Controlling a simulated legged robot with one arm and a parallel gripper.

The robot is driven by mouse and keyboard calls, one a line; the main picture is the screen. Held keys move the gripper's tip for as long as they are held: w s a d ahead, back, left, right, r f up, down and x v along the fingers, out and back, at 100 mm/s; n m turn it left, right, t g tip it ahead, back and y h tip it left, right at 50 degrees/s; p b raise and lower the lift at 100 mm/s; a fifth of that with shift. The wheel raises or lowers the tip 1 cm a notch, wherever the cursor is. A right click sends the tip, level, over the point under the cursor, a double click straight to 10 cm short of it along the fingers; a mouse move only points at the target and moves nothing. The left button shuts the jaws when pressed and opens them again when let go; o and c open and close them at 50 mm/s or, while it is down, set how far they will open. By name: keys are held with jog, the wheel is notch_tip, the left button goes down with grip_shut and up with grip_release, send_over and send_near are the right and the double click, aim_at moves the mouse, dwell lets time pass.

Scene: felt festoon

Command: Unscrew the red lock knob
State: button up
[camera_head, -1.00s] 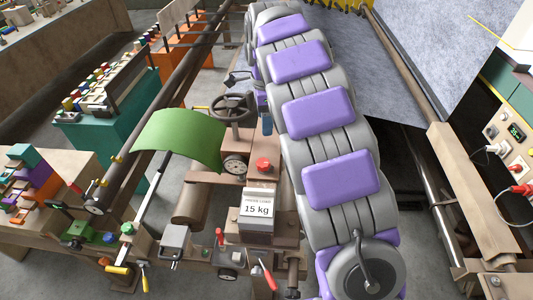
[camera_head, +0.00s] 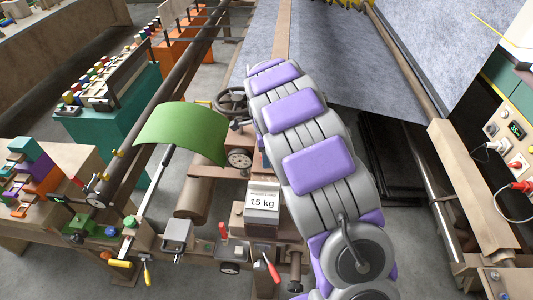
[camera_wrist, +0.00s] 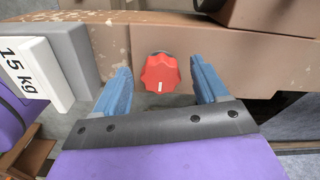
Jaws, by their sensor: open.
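The red lock knob (camera_wrist: 159,73) is a lobed red knob with a small white mark on its face. It shows in the wrist view on the side of a worn brown beam (camera_wrist: 232,55). My gripper (camera_wrist: 160,85) is open, with one blue finger to the left and one to the right of the knob. The knob lies between the fingers, with a gap on each side; whether it is level with the tips in depth is hard to tell. In the head view my purple and grey arm hides the knob and the gripper.
A grey weight block with a 15 kg label (camera_head: 262,202) stands close to the knob, on the left in the wrist view (camera_wrist: 22,68). A handwheel (camera_head: 230,100), a dial gauge (camera_head: 239,159) and a green sheet (camera_head: 182,132) are nearby. Red-handled levers (camera_head: 272,272) stand in front.

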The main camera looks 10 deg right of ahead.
jog(key=shift+a+f, duration=0.35)
jog(key=shift+f, duration=0.1)
jog(key=shift+d, duration=1.25)
jog(key=c, duration=0.3)
jog(key=shift+a, duration=0.8)
jog(key=c, duration=0.6)
jog(key=shift+d, duration=0.1)
jog(key=shift+c, duration=0.8)
